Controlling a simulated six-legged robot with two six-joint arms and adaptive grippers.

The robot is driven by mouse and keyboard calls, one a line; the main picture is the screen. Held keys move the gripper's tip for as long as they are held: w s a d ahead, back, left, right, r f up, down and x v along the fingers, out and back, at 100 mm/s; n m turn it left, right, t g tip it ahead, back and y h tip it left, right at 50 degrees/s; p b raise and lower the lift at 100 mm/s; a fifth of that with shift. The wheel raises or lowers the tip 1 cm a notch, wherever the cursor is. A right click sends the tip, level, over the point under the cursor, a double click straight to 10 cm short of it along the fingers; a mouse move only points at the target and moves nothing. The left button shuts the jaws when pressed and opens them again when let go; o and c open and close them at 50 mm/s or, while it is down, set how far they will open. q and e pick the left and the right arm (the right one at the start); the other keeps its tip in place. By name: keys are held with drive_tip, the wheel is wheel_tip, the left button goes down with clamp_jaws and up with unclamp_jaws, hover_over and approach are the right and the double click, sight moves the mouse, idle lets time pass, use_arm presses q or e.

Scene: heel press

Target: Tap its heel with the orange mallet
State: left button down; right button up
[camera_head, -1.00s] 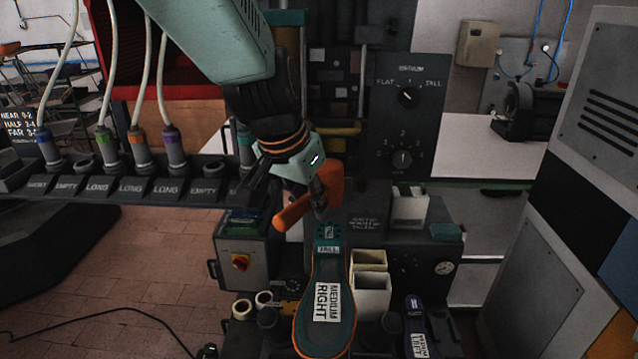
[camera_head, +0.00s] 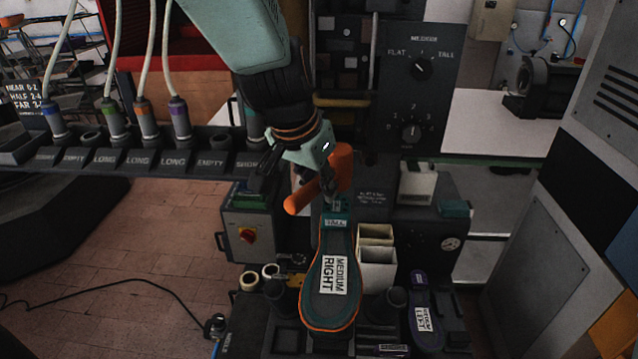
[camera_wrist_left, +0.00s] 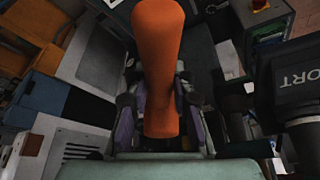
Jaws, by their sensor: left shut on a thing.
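The orange mallet (camera_head: 341,168) is held in my left gripper (camera_head: 328,188), which is shut on it. In the left wrist view the mallet (camera_wrist_left: 158,50) stands between the purple fingers of my left gripper (camera_wrist_left: 160,118). The teal insole with an orange rim, labelled MEDIUM RIGHT (camera_head: 318,300), lies on the bench with its heel end at the far side, by a TALL label. The mallet and fingertips are right over this heel end and partly hide it. I cannot tell whether the mallet touches it. My right gripper is not in view.
A purple MEDIUM LEFT insole (camera_head: 419,285) lies at the right. Cream bins (camera_head: 377,254) stand close beside the teal insole. A dial panel (camera_head: 416,85) rises behind. A control box with a red-yellow switch (camera_head: 247,236) is at the left. A rack of labelled tools (camera_head: 128,160) stands further left.

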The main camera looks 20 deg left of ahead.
use_arm(q)
wheel_tip(320, 180, down, 5)
drive_tip(key=b, duration=0.5)
wheel_tip(320, 180, up, 5)
drive_tip(key=p, duration=0.4)
drive_tip(key=shift+a+f+p, duration=0.1)
drive_tip(key=shift+p, duration=0.3)
drive_tip(key=shift+s+r+p, duration=0.15)
drive_tip(key=shift+r+p, duration=0.2)
drive_tip(key=shift+r, duration=0.1)
drive_tip(key=shift+s+f, duration=0.1)
drive_tip(key=shift+w+f, duration=0.15)
drive_tip(key=shift+w, duration=0.05)
